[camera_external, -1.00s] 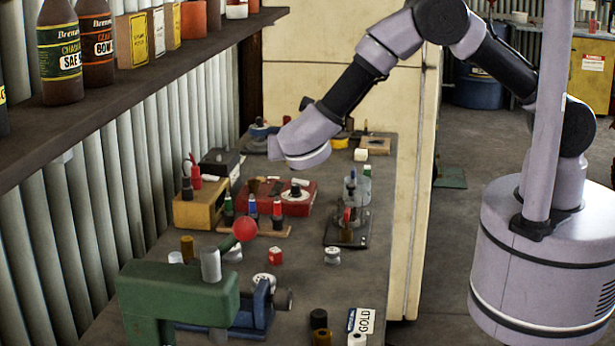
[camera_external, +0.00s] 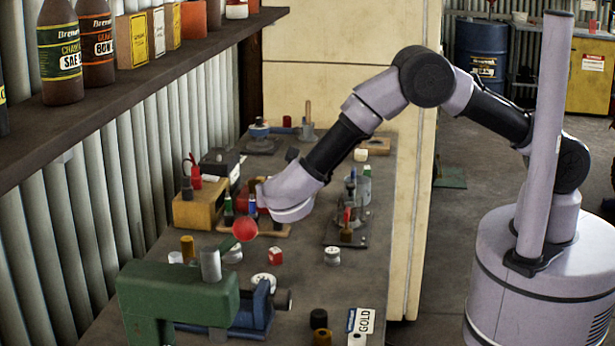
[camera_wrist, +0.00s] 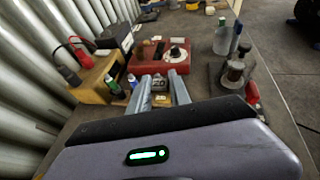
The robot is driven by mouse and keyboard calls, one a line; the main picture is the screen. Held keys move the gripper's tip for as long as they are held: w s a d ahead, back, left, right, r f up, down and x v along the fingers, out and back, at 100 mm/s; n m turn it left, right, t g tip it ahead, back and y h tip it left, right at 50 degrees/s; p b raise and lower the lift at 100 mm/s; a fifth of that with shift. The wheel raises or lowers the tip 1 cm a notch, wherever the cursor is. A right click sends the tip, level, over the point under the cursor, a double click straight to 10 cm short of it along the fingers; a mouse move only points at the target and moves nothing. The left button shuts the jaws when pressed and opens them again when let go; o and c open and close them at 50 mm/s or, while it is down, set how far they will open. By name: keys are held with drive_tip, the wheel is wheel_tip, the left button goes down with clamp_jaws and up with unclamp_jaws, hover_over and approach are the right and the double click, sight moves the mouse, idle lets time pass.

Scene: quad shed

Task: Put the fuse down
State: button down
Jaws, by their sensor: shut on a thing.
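My gripper (camera_wrist: 160,86) shows in the wrist view as two grey fingers reaching forward over the bench. It is shut on a small pale piece, which I take to be the fuse (camera_wrist: 161,85); little of it shows between the fingertips. In the external view my wrist hangs over the middle of the bench (camera_external: 300,275), near the wooden rack of small bottles. There the fingertips and the fuse are hidden behind the wrist. I cannot tell how high the fuse is above the bench.
A red box (camera_wrist: 159,61) with a dial lies ahead, and a yellow box (camera_wrist: 97,80) to the left. A clear cup (camera_wrist: 223,40) and a dark stand (camera_wrist: 232,72) are at right.

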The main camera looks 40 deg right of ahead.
sight(283, 246)
drive_tip(key=shift+s+f+b, duration=0.1)
drive_tip(key=shift+f+b, duration=0.2)
drive_tip(key=shift+f, duration=0.1)
wheel_tip(283, 246, down, 9)
drive_tip(key=b, duration=0.3)
drive_tip(key=shift+f, duration=0.1)
drive_tip(key=c, duration=1.6)
unclamp_jaws()
drive_tip(key=shift+f, duration=0.1)
drive_tip(key=shift+c, duration=0.2)
drive_tip(key=o, duration=0.5)
drive_tip(key=shift+c, duration=0.2)
